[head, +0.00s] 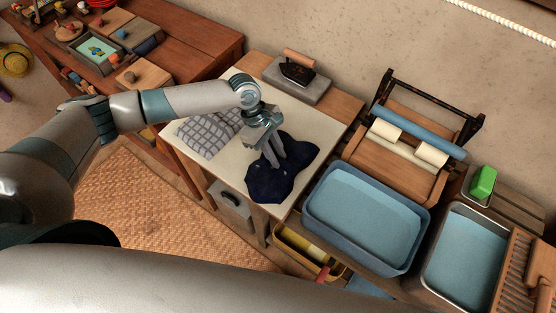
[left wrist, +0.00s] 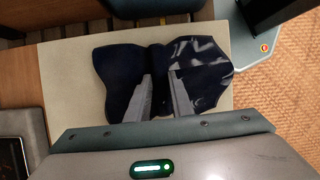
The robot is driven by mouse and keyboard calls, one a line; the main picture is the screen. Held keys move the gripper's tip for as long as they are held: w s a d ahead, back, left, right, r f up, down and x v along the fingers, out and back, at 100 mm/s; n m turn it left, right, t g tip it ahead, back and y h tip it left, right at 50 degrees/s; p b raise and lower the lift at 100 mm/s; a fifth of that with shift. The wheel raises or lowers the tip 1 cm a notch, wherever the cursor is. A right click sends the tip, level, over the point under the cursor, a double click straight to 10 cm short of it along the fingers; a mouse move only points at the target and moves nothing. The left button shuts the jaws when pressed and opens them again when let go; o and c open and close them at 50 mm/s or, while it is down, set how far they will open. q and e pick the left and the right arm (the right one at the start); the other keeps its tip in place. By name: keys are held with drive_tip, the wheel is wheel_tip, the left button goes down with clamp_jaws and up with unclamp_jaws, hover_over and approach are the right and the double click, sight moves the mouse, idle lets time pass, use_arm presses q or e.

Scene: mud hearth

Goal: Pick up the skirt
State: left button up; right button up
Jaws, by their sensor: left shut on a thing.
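The skirt is a dark navy, crumpled cloth (head: 272,182) on the pale top of the ironing table (head: 325,125). It spreads to both sides of my left gripper (head: 276,164). In the left wrist view the skirt (left wrist: 112,72) lies ahead of the fingers (left wrist: 160,82), pinched into a narrow waist between the fingertips. My left gripper points down and is shut on the middle of the skirt. The cloth seems to rest on the table still; I cannot tell if any of it is lifted. My right gripper does not show.
A grey checked cloth (head: 209,132) lies just left of the skirt. An iron (head: 297,70) stands on a grey slab (head: 313,91) at the back. A blue water basin (head: 408,262) and a wringer with rollers (head: 432,153) stand to the right.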

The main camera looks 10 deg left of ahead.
use_arm(q)
drive_tip(key=shift+r, duration=0.1)
wheel_tip(320, 180, up, 10)
drive_tip(key=b, duration=0.2)
idle(0.3)
idle(0.5)
drive_tip(key=s+a+r+m+g+y+b, duration=0.2)
drive_tip(key=s+a+r+m, duration=0.4)
drive_tip(key=m, duration=0.8)
drive_tip(key=a+r+g+y, duration=0.1)
drive_tip(key=a+r+y, duration=0.1)
drive_tip(key=a+r, duration=0.1)
drive_tip(key=shift+s+r+b, duration=0.3)
drive_tip(key=shift+r+b, duration=0.05)
drive_tip(key=shift+r, duration=0.1)
